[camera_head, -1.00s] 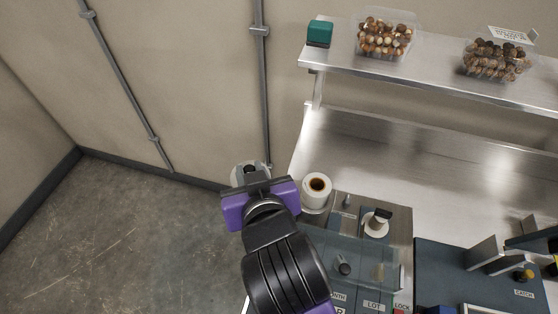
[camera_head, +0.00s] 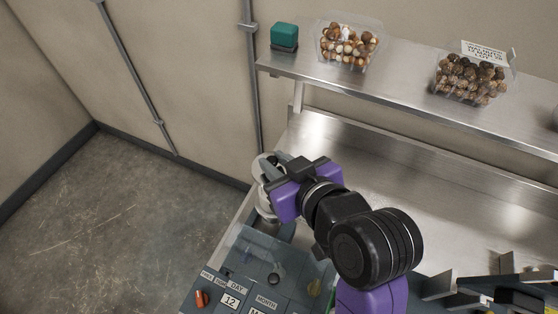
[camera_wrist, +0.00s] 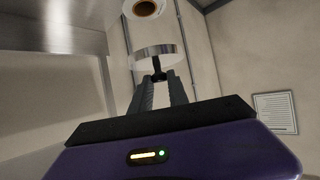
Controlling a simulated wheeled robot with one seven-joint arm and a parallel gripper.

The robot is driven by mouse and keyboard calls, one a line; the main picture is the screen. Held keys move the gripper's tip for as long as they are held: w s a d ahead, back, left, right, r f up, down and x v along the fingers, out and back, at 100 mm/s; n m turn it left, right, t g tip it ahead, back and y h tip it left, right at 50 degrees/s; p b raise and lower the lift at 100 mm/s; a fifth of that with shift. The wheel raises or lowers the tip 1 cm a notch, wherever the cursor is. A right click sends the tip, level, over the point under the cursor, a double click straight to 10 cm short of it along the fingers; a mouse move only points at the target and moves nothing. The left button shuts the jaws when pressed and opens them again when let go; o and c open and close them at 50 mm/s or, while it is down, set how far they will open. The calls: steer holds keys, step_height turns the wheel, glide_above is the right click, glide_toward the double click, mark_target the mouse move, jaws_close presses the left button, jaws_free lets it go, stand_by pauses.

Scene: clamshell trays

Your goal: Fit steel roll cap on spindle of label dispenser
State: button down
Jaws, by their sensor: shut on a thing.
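The steel roll cap (camera_wrist: 155,55) is a shiny disc with a short black knob. My gripper (camera_wrist: 158,92) is shut on the knob, and the disc sits beyond the fingertips in the wrist view. In the head view my gripper (camera_head: 274,167) is at the back left corner of the counter, with the pale cap (camera_head: 261,170) partly hidden by it. A white label roll with a brown core (camera_wrist: 145,8) shows at the top edge of the wrist view, apart from the cap. The spindle cannot be made out. The label dispenser (camera_head: 255,262) is partly covered by my arm.
A steel shelf (camera_head: 400,88) above the counter holds a green box (camera_head: 284,36) and two clear trays of nuts (camera_head: 346,46) (camera_head: 472,78). Open floor lies to the left.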

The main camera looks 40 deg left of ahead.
steer(key=shift+a+f+b, duration=0.1)
steer(key=shift+f+b, duration=1.8)
steer(key=shift+f, duration=0.3)
steer(key=shift+f+b, duration=1.15)
steer(key=shift+f, duration=0.75)
steer(key=c, duration=1.2)
jaws_free()
step_height(320, 180, up, 5)
steer(key=p, duration=0.4)
steer(key=shift+p, duration=0.35)
